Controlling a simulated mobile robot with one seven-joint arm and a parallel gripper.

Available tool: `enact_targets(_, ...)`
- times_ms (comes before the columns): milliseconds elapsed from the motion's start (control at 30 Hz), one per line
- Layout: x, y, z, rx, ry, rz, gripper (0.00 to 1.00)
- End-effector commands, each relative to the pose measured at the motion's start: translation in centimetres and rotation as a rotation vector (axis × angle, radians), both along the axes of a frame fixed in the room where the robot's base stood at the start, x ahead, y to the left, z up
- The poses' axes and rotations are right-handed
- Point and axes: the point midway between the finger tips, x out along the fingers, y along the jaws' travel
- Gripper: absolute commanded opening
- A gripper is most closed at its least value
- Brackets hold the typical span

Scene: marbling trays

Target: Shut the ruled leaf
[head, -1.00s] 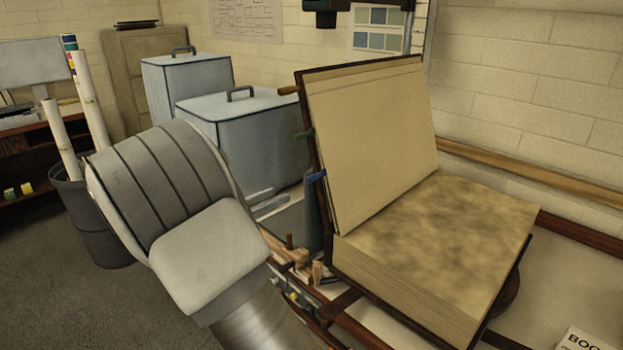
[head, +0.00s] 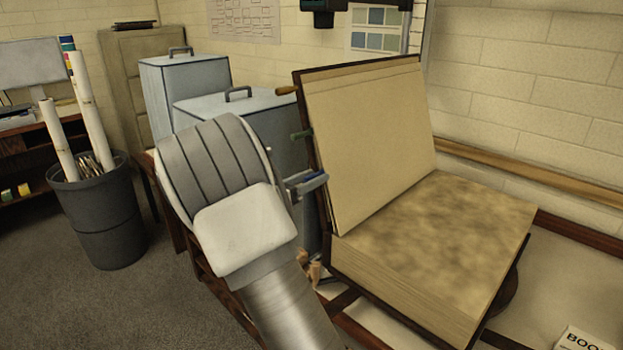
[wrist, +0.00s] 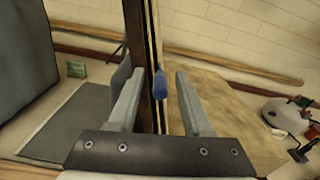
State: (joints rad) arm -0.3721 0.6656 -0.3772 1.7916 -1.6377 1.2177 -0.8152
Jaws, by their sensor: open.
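A large thick book (head: 400,290) lies open, its left side raised nearly upright. The raised leaf (head: 375,130) shows a plain tan face; I cannot make out ruled lines. On its left edge are a brown tab (head: 287,90), a green tab (head: 302,134) and a blue tab (head: 313,176). My gripper (head: 312,184) is open at the blue tab's height. In the wrist view, the blue tab (wrist: 160,88) and the edge-on leaves with the dark cover (wrist: 137,45) stand between my gripper's fingers (wrist: 160,76). Contact cannot be told.
Two pale blue boxes (head: 183,82) with handles stand behind my arm. A dark bin (head: 105,220) with rolled tubes is at the left. The mottled right page (head: 450,220) lies flat and clear. A wooden rail (head: 530,176) runs along the wall behind.

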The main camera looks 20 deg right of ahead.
Motion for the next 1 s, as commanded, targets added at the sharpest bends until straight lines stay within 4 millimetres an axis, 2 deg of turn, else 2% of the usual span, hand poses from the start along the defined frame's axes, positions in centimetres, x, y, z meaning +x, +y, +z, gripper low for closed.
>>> enact_targets(33,-0.01,0.02,0.0,0.0,0.0,0.0,0.5)
enact_targets(300,-0.01,0.04,0.0,0.0,0.0,0.0,0.01)
enact_targets(1000,-0.03,0.07,-0.01,0.0,0.0,0.0,0.0)
